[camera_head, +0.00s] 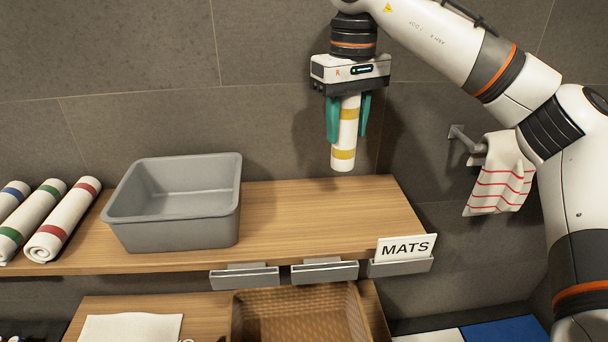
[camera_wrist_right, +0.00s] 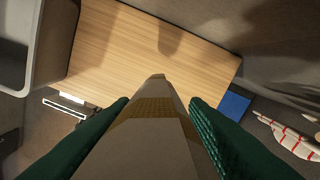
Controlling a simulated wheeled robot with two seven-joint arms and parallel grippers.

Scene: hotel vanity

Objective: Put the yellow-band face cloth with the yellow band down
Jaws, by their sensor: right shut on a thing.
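The yellow-band face cloth (camera_head: 343,158) is a white roll with yellow bands, held upright in the head view. My right gripper (camera_head: 348,120) is shut on it, with teal fingers on either side. The cloth's lower end hangs above the right part of the upper wooden shelf (camera_head: 290,215). In the right wrist view the cloth (camera_wrist_right: 150,140) runs between the fingers, with bare shelf (camera_wrist_right: 120,45) beyond it. My left gripper is not in view.
A grey bin (camera_head: 175,235) stands left of the bare shelf stretch. Rolled cloths with red (camera_head: 63,220), green (camera_head: 32,214) and blue (camera_head: 10,198) bands lie farther left. A striped towel (camera_head: 500,175) hangs at right. A basket (camera_head: 300,318) is below.

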